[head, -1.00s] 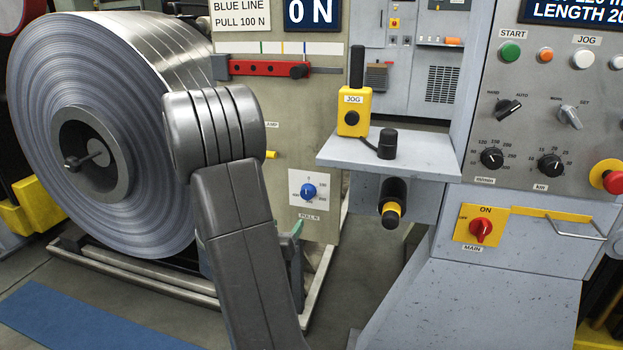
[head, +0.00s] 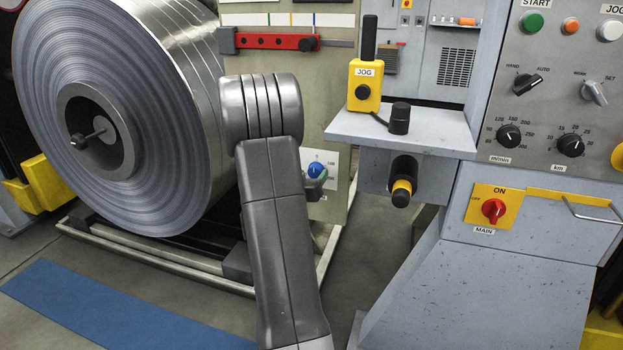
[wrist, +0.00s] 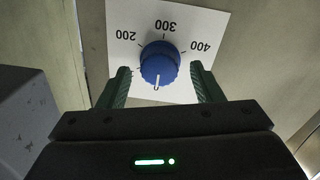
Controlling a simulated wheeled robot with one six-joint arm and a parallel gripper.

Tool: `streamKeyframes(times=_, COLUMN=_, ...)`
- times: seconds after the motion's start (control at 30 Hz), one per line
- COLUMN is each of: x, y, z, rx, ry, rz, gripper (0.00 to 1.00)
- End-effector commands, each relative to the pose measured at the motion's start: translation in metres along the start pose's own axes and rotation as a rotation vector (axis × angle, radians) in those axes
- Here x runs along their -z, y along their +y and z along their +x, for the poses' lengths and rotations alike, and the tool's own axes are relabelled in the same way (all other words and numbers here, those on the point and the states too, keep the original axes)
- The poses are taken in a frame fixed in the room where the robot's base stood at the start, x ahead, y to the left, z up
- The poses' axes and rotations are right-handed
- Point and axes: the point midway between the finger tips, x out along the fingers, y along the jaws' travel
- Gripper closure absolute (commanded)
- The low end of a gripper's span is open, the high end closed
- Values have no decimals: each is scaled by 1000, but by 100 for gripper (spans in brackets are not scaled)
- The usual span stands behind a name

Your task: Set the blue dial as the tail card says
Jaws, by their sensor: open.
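The blue dial (head: 315,169) sits on a white scale plate on the beige panel, just right of my arm in the head view. In the wrist view the dial (wrist: 159,63) is between my open gripper's (wrist: 161,76) green fingers, with gaps visible at both sides. The scale plate (wrist: 182,24) reads 200, 300 and 400, upside down there. The dial's white pointer mark points to the bottom of the picture, opposite 300. In the head view my arm hides most of my gripper. No card labelled as a tail card is in view now.
A large steel coil (head: 110,110) stands left of my arm. A grey shelf (head: 440,135) with a yellow JOG box (head: 365,85) juts out at right, beside a control panel (head: 560,60) with other knobs. A blue mat (head: 100,310) lies on the floor.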

Motion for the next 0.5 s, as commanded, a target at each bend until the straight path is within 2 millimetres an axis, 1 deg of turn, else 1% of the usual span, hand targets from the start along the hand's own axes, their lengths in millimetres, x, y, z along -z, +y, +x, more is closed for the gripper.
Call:
streamKeyframes(times=0.1, x=0, y=0, z=5, rx=0, ry=1, rz=0, gripper=40)
streamKeyframes(times=0.33, x=0, y=0, z=5, rx=0, ry=0, rz=0, gripper=40)
streamKeyframes(times=0.37, x=0, y=0, z=5, rx=0, ry=0, rz=0, gripper=42)
streamKeyframes(times=0.5, x=0, y=0, z=5, rx=0, ry=0, rz=0, gripper=70)
